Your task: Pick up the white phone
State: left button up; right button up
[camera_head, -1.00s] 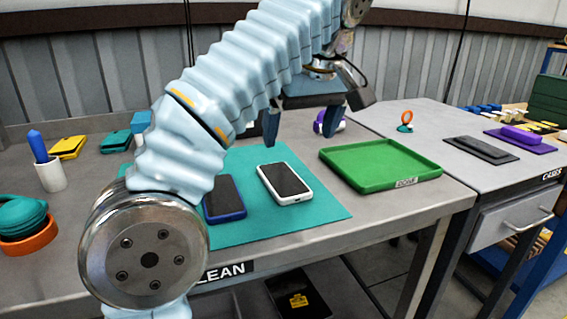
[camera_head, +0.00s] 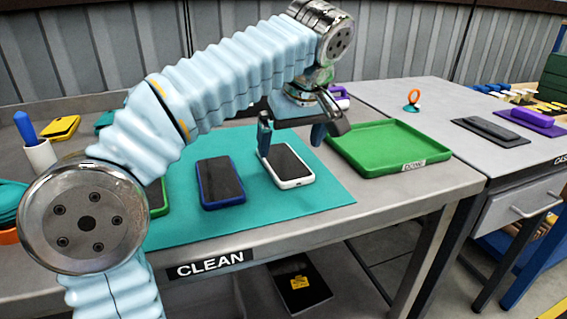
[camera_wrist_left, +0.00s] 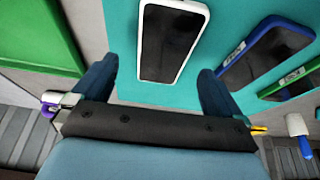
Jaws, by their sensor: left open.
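The white phone (camera_head: 290,167) lies flat, dark screen up, on the teal mat (camera_head: 262,208) in the head view. It also shows in the left wrist view (camera_wrist_left: 170,42), ahead of the gap between my fingers. My left gripper (camera_head: 291,138) is open and empty, with its fingers pointing down above the far end of the white phone. In the left wrist view its two fingers (camera_wrist_left: 156,88) are spread wider than the phone. I cannot tell the exact height between the fingertips and the phone. My right gripper is not in view.
A blue phone (camera_head: 221,182) lies left of the white one, and a green phone (camera_head: 157,198) is partly behind my left arm. A green tray (camera_head: 388,150) stands to the right. A white cup (camera_head: 41,156) stands at the far left. The mat's front right is clear.

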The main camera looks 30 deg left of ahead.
aim_at(284, 160)
pick_arm(q)
jog(key=x, duration=0.4)
jog(key=shift+s+a+f, duration=0.15)
jog(key=shift+a+f, duration=0.05)
jog(key=c, duration=1.1)
